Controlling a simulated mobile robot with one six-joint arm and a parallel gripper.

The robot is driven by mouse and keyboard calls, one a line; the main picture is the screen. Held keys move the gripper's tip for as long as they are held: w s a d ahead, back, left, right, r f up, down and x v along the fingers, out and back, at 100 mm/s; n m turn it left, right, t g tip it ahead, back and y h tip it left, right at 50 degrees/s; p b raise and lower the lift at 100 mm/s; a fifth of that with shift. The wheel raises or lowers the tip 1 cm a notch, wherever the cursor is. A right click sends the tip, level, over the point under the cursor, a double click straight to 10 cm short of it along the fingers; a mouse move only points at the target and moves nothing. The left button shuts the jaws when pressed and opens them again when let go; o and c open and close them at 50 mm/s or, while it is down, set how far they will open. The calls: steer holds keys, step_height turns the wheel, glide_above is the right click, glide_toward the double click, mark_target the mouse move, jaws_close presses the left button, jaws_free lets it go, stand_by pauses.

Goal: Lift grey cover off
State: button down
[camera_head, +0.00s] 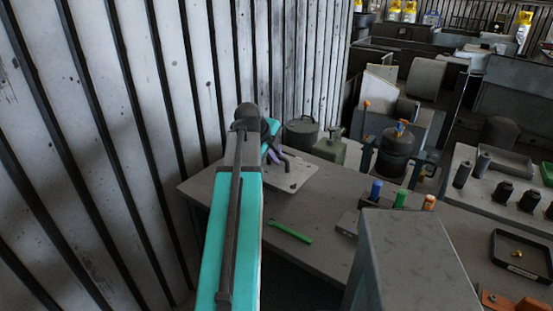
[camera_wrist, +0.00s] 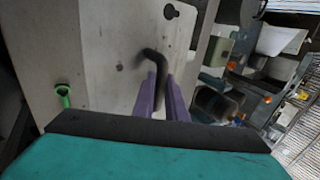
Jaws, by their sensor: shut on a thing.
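The grey cover (camera_head: 293,176) is a pale flat plate at the far end of the workbench, partly hidden behind my arm. My gripper (camera_wrist: 160,88) has purple fingers shut on this handle. In the head view my gripper (camera_head: 277,156) is at the plate's left part. I cannot tell whether the cover touches what is under it.
A green wrench (camera_head: 290,232) lies on the bench (camera_head: 315,205) in front of the cover. A lidded grey pot (camera_head: 300,133) and a green canister (camera_head: 330,146) stand close behind it. Blue, green and orange-handled tools (camera_head: 399,199) stand to the right. The corrugated wall (camera_head: 120,130) is close on the left.

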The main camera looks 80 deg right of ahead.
steer(key=shift+r+p, duration=1.75)
steer(key=shift+r, duration=2)
steer(key=shift+w, duration=0.1)
